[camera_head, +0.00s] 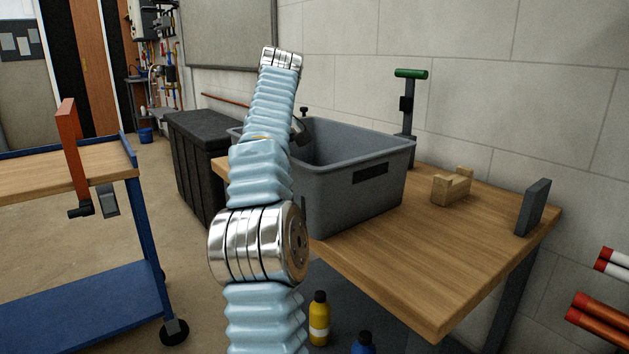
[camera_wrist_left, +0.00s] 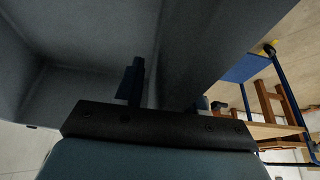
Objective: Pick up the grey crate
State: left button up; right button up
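The grey crate (camera_head: 340,195) stands upright on the wooden workbench, with a dark handle slot in its front wall. It looks empty where I can see inside. My left arm rises in front of it and hides its left part. A dark part of the hand shows at the crate's left side. In the left wrist view my left gripper (camera_wrist_left: 166,93) is at the crate wall (camera_wrist_left: 205,45), one finger on the inner side and one beyond the wall. Whether the fingers press on the wall is too dark to tell. My right gripper is not in view.
The workbench (camera_head: 440,255) also holds a wooden block (camera_head: 452,187), a grey upright plate (camera_head: 532,207) and a green-handled stand (camera_head: 408,105). A black bin (camera_head: 195,150) stands left of the bench. A blue trolley (camera_head: 145,215) is at left. Bottles (camera_head: 319,318) stand below.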

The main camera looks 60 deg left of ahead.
pick_arm(q)
grip_shut()
jog(key=shift+r, duration=0.1)
dwell(1.2)
